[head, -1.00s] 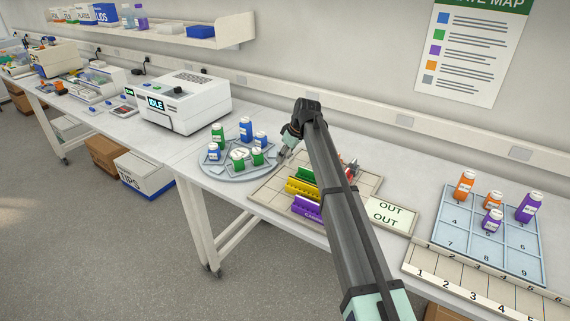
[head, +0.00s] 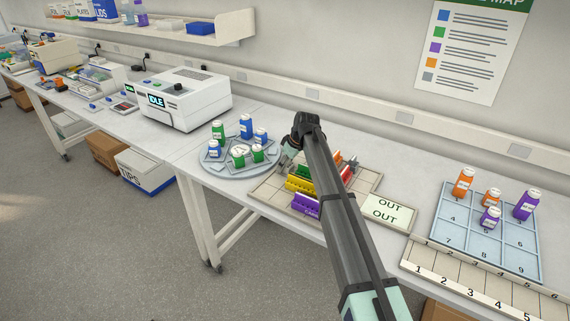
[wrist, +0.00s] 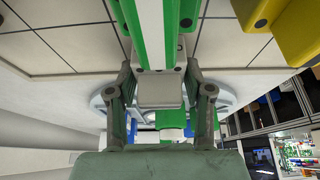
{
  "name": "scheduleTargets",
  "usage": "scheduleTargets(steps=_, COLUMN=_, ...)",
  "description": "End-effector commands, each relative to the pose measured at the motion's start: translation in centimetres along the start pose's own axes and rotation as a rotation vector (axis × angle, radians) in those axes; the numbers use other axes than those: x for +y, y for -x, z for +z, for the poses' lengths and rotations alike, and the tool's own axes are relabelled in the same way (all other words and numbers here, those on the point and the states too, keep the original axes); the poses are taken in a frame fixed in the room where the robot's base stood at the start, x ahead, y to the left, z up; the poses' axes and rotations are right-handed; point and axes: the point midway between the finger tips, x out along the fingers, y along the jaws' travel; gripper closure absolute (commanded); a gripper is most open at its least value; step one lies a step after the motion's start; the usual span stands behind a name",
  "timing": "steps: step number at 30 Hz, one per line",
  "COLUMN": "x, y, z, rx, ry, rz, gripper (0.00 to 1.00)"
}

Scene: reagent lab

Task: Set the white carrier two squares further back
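I cannot pick out a white carrier in the head view, where my arm covers part of the board. My gripper (head: 287,163) is at the board's back-left edge, beside the carriers. In the wrist view my gripper (wrist: 159,68) is open, with one finger on each side of a pale block (wrist: 160,91) and gaps to it. The block adjoins a green-and-white striped piece (wrist: 152,30); whether it is the white carrier I cannot tell.
A round tray (head: 213,168) with blue and green bottles is close left of my gripper. A yellow piece (wrist: 280,30) stands near in the wrist view. The OUT card (head: 387,212) and a numbered blue rack (head: 465,238) are to the right.

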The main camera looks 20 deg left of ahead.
Motion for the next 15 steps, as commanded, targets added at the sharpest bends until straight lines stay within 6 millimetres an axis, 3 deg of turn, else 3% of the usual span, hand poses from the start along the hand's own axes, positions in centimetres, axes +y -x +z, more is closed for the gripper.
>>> scheduleTargets(steps=15, x=0.03, y=1.01, z=-0.11, rx=0.001, ry=0.000, rz=0.001, gripper=0.30)
